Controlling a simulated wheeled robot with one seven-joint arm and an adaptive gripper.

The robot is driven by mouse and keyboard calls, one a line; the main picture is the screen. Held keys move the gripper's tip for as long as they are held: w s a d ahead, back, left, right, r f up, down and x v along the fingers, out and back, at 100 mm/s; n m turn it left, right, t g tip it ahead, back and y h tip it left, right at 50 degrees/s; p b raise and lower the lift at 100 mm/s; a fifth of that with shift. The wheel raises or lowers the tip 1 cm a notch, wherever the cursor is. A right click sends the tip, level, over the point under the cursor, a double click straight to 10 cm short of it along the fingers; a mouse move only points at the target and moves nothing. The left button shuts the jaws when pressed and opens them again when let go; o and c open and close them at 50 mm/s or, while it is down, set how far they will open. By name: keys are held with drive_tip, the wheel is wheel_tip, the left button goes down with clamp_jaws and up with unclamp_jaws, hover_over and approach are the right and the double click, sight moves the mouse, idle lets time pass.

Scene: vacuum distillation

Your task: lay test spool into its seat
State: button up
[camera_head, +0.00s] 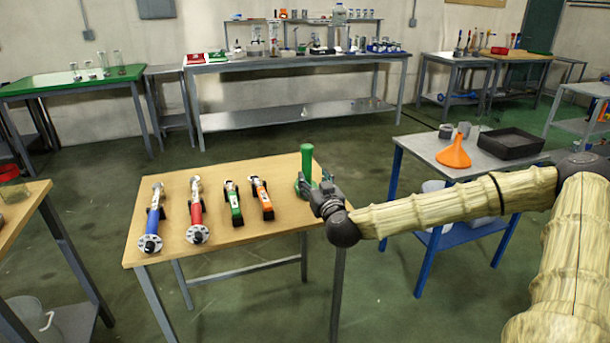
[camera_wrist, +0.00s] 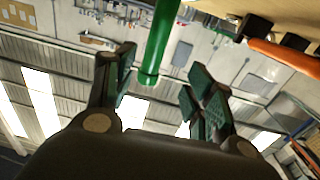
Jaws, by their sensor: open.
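In the wrist view, the green cylinder (camera_wrist: 157,45) shows between the open fingers of my gripper (camera_wrist: 160,72), with a gap on each side. On the table lie a blue piece (camera_head: 153,218) and a red piece (camera_head: 196,211), both with grey round flanges, and smaller green (camera_head: 235,207) and orange (camera_head: 262,197) pieces with black ends. I cannot tell which is the test spool. No seat shows clearly; the cylinder's base is partly hidden.
The wooden table (camera_head: 165,186) has free room behind and between the pieces. Open floor lies behind the wooden table. A workbench (camera_head: 290,62) stands along the wall.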

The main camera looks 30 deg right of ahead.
sight(308, 168)
drive_tip(key=x, duration=0.2)
drive_tip(key=d+x, duration=0.1)
drive_tip(key=x, duration=0.2)
drive_tip(key=shift+r, duration=0.1)
drive_tip(key=shift+f+b+x, duration=0.2)
drive_tip(key=shift+b+x, duration=0.1)
drive_tip(key=shift+x, duration=0.85)
drive_tip(key=shift+f+b+x, duration=0.2)
drive_tip(key=shift+b+x, duration=0.05)
drive_tip(key=shift+x, duration=0.85)
drive_tip(key=shift+w+d, duration=0.1)
drive_tip(key=shift+w, duration=0.45)
drive_tip(key=shift+c, duration=0.2)
clamp_jaws()
drive_tip(key=shift+r, duration=0.15)
